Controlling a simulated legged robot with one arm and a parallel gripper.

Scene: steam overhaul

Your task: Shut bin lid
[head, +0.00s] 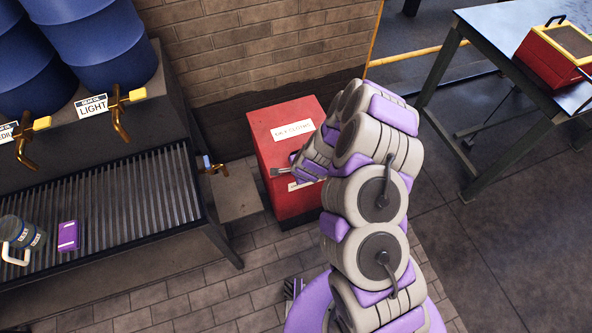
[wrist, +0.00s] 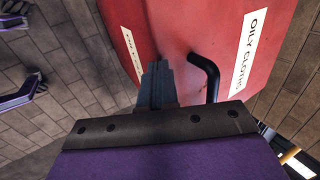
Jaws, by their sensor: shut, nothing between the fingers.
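The red bin (head: 282,205) stands on the floor by the brick wall. Its lid (head: 285,115) bears a white label reading OILY CLOTHS and looks down on the bin, with no open gap visible. My arm covers the bin's right side. In the wrist view the red lid (wrist: 222,25) shows with a black bent handle (wrist: 207,75) at its front edge. My gripper (wrist: 156,72) is shut and empty, pointing at the bin's front just left of the handle. Whether it touches the bin I cannot tell. In the head view my gripper (head: 277,172) is at the bin's front.
A slatted bench (head: 130,205) with blue drums (head: 105,45) and brass taps stands left of the bin. A mug (head: 20,235) and a purple box (head: 68,236) rest on it. A metal table (head: 500,35) with a red case (head: 560,55) stands right. The floor in front is clear.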

